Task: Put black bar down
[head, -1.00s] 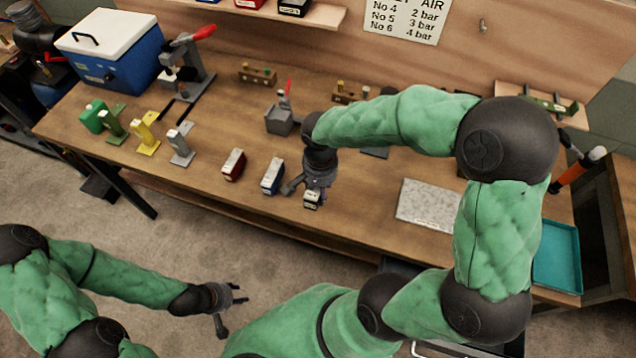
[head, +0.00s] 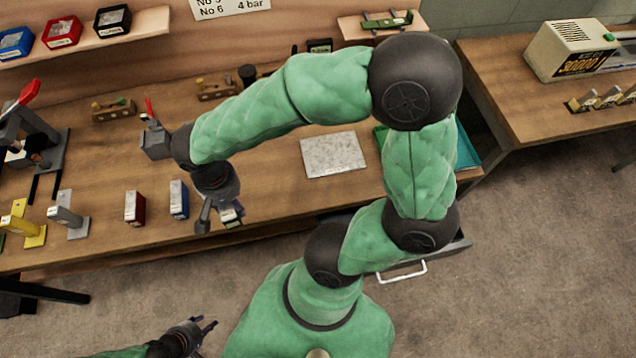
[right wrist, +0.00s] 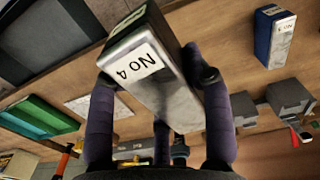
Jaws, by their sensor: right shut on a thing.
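The black bar (head: 231,214) is a small dark block with a white end label. In the right wrist view the bar (right wrist: 165,85) fills the middle, with "No 4" on its label and a pale, shiny side. My right gripper (right wrist: 157,80) is shut on it, one finger on each side. In the head view my right gripper (head: 220,208) is by the workbench's (head: 290,195) front edge, right of the blue block (head: 178,199). I cannot tell whether the bar touches the bench. My left gripper (head: 205,332) is low, away from the bench, with its fingers apart and empty.
A red block (head: 134,208) stands left of the blue one. Grey (head: 68,213) and yellow (head: 22,228) stands are farther left. A speckled plate (head: 333,154) lies to the right, and a drawer with a white handle (head: 403,272) juts out below. Bare bench lies between gripper and plate.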

